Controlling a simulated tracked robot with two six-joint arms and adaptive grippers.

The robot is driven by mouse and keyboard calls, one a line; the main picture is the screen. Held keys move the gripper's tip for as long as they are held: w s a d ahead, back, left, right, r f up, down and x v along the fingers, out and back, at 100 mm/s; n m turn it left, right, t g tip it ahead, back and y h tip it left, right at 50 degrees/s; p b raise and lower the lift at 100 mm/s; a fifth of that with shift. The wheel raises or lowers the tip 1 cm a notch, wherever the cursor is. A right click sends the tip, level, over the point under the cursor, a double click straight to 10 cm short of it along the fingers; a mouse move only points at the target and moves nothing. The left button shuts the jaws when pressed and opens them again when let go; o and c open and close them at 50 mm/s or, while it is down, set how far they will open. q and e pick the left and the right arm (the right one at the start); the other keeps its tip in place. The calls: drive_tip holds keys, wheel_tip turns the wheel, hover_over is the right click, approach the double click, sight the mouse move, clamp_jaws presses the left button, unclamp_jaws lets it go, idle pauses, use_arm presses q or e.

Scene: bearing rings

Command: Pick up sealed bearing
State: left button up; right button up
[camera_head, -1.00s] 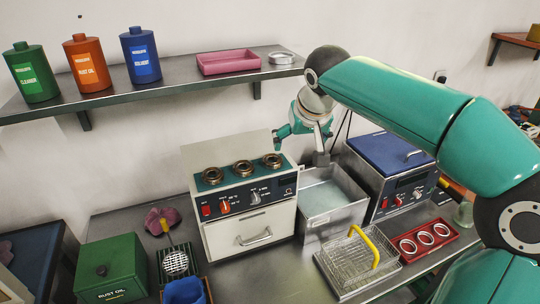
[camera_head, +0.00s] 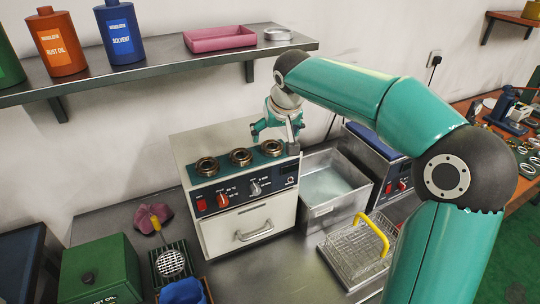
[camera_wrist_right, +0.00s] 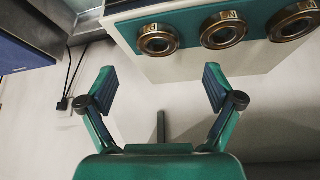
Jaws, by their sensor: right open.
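Three bronze-coloured bearing rings stand in a row on the teal top strip of a white heater box (camera_head: 250,218): left (camera_head: 206,166), middle (camera_head: 240,157) and right (camera_head: 272,148). I cannot tell which is sealed. In the right wrist view they show along the top edge, the nearest ring (camera_wrist_right: 158,40), a middle one (camera_wrist_right: 222,30) and one at the corner (camera_wrist_right: 293,20). My right gripper (camera_head: 274,137) is open and empty, near the right ring at the box's back right. In the wrist view its spread fingers (camera_wrist_right: 160,88) lie below the rings, touching none. My left gripper is out of view.
A metal basin (camera_head: 329,192) stands right of the heater box, with a wire basket (camera_head: 350,252) with a yellow handle in front. A shelf (camera_head: 160,73) with bottles and a pink tray (camera_head: 219,39) runs along the wall. A green box (camera_head: 100,268) stands front left.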

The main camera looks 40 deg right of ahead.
sight(271, 148)
drive_tip(key=b+x, duration=0.1)
drive_tip(key=x, duration=0.6)
drive_tip(key=shift+w+d+b, duration=0.2)
drive_tip(key=shift+b, duration=0.15)
drive_tip(key=shift+s, duration=0.1)
drive_tip(key=shift+r, duration=0.1)
drive_tip(key=c, duration=1.2)
drive_tip(key=shift+r, duration=0.15)
